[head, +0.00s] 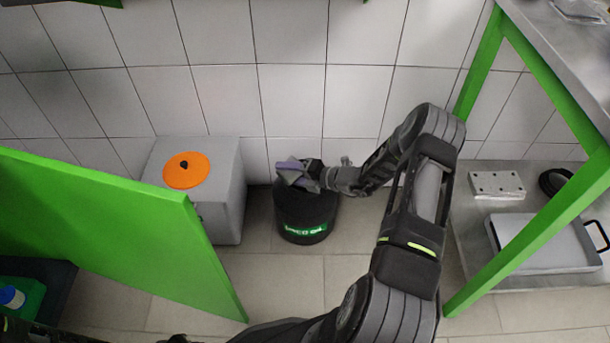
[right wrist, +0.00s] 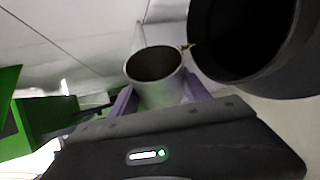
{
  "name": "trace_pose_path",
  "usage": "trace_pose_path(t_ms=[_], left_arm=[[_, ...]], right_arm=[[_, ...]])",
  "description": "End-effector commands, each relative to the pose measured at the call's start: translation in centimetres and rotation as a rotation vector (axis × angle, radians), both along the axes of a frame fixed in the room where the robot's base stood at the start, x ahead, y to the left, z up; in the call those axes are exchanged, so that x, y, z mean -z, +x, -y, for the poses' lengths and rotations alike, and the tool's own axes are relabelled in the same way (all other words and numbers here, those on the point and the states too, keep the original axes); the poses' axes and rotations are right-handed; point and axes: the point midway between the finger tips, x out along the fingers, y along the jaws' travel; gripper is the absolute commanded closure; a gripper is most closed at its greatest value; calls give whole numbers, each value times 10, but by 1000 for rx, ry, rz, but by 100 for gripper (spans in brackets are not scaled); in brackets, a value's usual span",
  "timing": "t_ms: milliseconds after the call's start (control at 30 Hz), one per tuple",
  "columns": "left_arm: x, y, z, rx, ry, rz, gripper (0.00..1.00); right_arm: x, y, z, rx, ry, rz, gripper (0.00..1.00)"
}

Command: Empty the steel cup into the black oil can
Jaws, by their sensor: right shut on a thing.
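The black oil can (head: 305,218) stands on the floor against the tiled wall, with a green label on its front. My right gripper (head: 293,173) is over the can's top. In the right wrist view the steel cup (right wrist: 158,88) is held between the purple fingers of my right gripper (right wrist: 160,100). The cup's open mouth shows dark inside, with its rim close to the can's wide dark opening (right wrist: 245,35). A small yellowish spot shows between the two rims; I cannot tell if it is liquid. In the head view the cup cannot be made out clearly. My left gripper is not in view.
A grey box (head: 222,190) with an orange disc (head: 187,170) on top stands left of the can. A green panel (head: 110,225) fills the left. A green-legged steel table with a lower shelf (head: 470,250) stands at the right. Floor in front of the can is clear.

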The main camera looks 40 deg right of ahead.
Motion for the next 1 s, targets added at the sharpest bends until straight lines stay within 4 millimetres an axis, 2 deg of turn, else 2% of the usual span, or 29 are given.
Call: trace_pose_path(t_ms=[267, 367, 1000], left_arm=[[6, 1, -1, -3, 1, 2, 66], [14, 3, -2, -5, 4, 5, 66], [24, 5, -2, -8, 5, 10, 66]], right_arm=[[-2, 1, 11, 0, 80, -11, 90], [4, 1, 11, 0, 133, -18, 90], [7, 1, 8, 0, 225, -30, 90]])
